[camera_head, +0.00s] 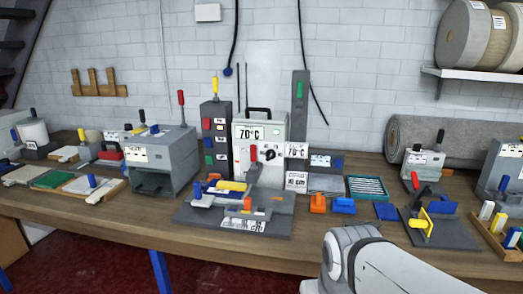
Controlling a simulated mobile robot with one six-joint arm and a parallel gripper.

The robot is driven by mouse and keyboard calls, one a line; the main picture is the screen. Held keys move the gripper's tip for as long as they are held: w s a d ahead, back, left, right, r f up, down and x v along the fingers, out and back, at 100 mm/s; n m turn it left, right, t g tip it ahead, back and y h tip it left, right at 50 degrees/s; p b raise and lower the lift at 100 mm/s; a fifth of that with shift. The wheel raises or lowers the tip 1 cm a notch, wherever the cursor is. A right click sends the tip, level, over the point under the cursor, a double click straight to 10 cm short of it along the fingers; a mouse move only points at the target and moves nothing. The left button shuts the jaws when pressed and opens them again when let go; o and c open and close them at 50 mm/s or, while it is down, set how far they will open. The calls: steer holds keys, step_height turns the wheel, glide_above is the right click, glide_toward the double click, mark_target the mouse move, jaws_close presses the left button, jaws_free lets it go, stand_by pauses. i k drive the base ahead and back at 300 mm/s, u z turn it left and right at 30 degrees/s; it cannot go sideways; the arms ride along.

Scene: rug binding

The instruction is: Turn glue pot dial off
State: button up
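A white upright unit with a black top handle and a "70°C" label (249,133) stands at the back middle of the bench; I take it for the glue pot. A small black round dial (269,155) sits low on the right of its front face. The dial's setting is too small to read. A red-tipped lever (253,153) rises in front of the unit, just left of the dial. My gripper is out of view.
A grey base (270,221) with blue, yellow and orange parts lies in front of the unit. A tall dark-grey box with colored buttons (208,168) stands left. An orange block (318,203) and a teal tray (367,197) lie right. The bench's front strip is clear.

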mark_target(270, 155)
steer(key=i, duration=0.9)
steer(key=u, duration=0.05)
